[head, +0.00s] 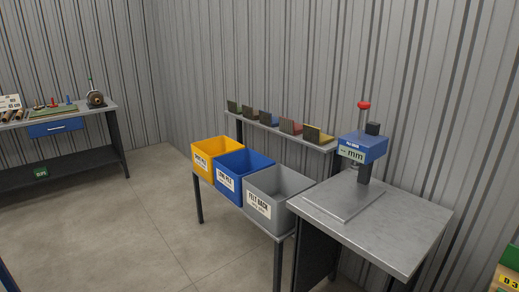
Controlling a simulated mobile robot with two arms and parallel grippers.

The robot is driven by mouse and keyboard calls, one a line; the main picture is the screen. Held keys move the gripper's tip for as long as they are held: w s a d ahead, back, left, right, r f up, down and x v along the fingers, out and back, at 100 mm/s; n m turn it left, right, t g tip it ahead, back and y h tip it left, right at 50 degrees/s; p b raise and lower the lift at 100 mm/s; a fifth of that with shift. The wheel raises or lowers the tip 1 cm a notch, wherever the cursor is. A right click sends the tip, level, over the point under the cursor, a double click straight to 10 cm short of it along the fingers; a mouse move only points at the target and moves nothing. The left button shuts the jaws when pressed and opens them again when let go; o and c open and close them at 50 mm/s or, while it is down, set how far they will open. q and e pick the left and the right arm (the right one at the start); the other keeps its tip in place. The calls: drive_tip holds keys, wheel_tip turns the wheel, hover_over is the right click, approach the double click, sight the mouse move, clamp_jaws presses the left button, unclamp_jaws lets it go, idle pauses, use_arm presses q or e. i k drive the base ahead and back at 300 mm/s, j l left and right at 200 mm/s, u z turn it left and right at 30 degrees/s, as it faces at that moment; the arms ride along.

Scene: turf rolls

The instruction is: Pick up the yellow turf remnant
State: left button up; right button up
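A row of small dark pieces with coloured parts stands on a narrow raised shelf (283,137) against the corrugated wall. The one at the right end shows yellow and looks like the yellow turf remnant (319,137). Left of it are a red piece (291,128), a blue one (269,120), a brown one (250,114) and a green one (233,107). They are too small to make out their pile or backing. Neither of my grippers is in view.
Yellow (204,167), blue (228,189) and grey (259,208) bins stand on a low table before the shelf. A bench (405,235) with a blue-headed gauge (362,147) is at right. Another workbench (60,115) is at far left. Floor between is clear.

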sight(310, 134)
drive_tip(key=i+j, duration=0.2)
drive_tip(key=i, duration=0.2)
drive_tip(key=i+j+z, duration=0.15)
drive_tip(key=i, duration=0.3)
